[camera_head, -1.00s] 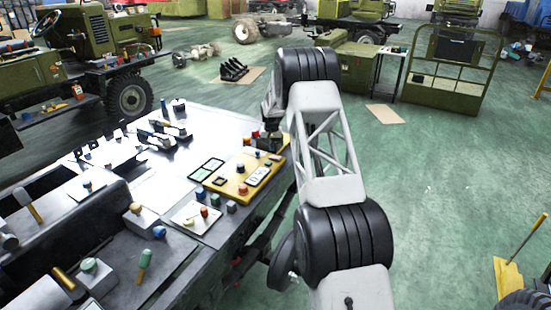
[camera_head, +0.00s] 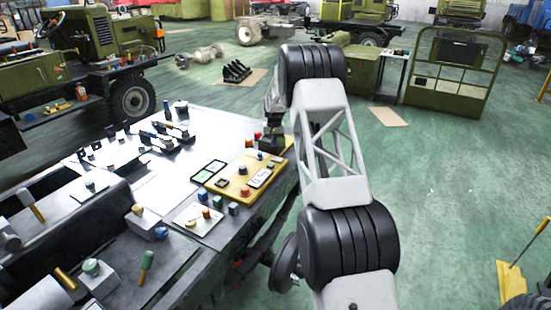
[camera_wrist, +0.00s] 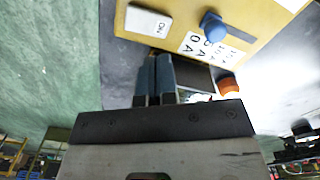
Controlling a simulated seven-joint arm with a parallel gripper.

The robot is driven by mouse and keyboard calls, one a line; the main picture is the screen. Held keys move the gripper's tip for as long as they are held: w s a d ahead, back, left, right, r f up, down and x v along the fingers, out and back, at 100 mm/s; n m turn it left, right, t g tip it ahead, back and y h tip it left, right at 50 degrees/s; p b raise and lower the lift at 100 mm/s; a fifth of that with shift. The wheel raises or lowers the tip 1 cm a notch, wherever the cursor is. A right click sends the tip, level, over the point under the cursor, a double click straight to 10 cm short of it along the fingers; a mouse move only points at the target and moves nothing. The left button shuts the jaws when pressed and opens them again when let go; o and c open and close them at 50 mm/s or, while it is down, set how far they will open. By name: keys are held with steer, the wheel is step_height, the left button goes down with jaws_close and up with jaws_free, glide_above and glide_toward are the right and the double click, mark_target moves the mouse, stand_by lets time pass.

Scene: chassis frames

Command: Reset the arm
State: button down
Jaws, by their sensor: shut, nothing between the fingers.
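My arm (camera_head: 335,165) reaches over the right edge of the workbench, bent at its black joints. My gripper hangs from the far end of the arm, above the right end of the yellow panel; its fingertips are hard to make out in the head view. In the wrist view my gripper's (camera_wrist: 156,75) two blue-grey fingers are close together with nothing between them.
The workbench (camera_head: 190,255) holds several small parts, switches and tools. The yellow panel (camera_head: 232,189) lies near its right edge. Green floor (camera_head: 450,190) to the right is mostly clear. A yellow dustpan (camera_head: 510,281) stands at far right. Green vehicles and frames stand behind.

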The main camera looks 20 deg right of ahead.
steer(key=s+a+r+n+t, duration=0.1)
steer(key=s+a+r, duration=0.3)
steer(key=s+r, duration=0.9)
steer(key=s+a+r, duration=0.3)
steer(key=s+r, duration=0.9)
steer(key=r, duration=0.1)
steer(key=s+a+r, duration=0.2)
steer(key=s+r, duration=0.1)
steer(key=s, duration=0.7)
steer(key=s+a+r, duration=0.2)
steer(key=s+r, duration=0.2)
steer(key=s, duration=0.5)
steer(key=s+a+f+n, duration=0.1)
steer(key=s+f, duration=0.1)
steer(key=s, duration=1.5)
steer(key=s+a+f+t, duration=0.1)
steer(key=s+a+f, duration=0.1)
steer(key=s, duration=1.5)
steer(key=shift+f+n+t, duration=0.3)
steer(key=shift+f+n, duration=0.1)
steer(key=shift+f, duration=0.15)
